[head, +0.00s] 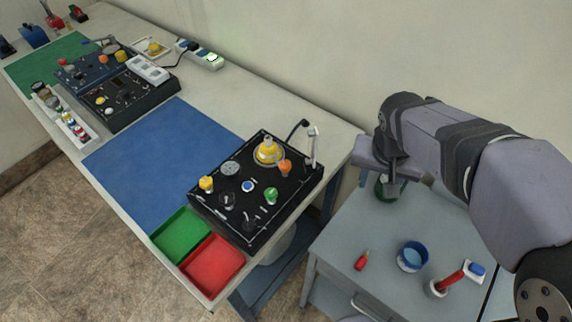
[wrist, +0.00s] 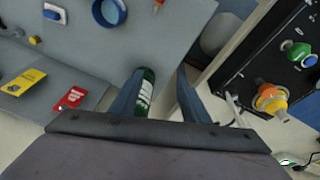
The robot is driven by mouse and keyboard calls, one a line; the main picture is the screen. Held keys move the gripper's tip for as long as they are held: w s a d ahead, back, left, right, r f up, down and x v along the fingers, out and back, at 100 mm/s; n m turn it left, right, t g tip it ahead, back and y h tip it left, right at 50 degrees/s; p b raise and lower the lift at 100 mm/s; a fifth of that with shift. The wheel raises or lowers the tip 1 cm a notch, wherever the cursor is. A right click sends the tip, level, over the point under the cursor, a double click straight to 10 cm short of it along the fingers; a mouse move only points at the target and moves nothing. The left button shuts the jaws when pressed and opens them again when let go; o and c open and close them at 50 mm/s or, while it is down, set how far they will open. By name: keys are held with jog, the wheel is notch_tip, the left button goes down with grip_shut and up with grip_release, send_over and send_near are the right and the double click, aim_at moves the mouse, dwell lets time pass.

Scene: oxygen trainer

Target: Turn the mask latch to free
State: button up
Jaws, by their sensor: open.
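The black trainer panel (head: 232,205) lies on the long bench, with yellow, orange, green, blue and black knobs on its top. I cannot tell which fitting is the mask latch. A white upright piece with a black cord (head: 312,145) stands at the panel's right back corner. My gripper (head: 390,190) is right of the panel, over the grey side cart. In the wrist view my gripper (wrist: 160,72) is open, its two fingers apart. A green bottle (wrist: 146,95) shows by the left finger, below the gripper. The panel's orange knob (wrist: 270,99) is off to the right.
The grey cart (head: 340,225) carries a blue ring-shaped cup (head: 412,256), a small red piece (head: 361,260) and a red-handled item (head: 449,282). Green (head: 181,236) and red trays (head: 213,264) sit at the panel's front left. The blue mat (head: 150,160) is clear.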

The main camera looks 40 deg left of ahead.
jog(key=s+a+n, duration=0.1)
jog(key=s+a, duration=0.2)
jog(key=a, duration=0.8)
jog(key=t+y+b, duration=0.1)
jog(key=y+b, duration=0.1)
send_near(285, 163)
jog(key=shift+n, duration=0.4)
jog(key=shift+p+x, duration=1.2)
jog(key=shift+x, duration=2.8)
jog(key=shift+s, duration=0.1)
jog(key=c, duration=1.1)
jog(key=shift+o, duration=0.2)
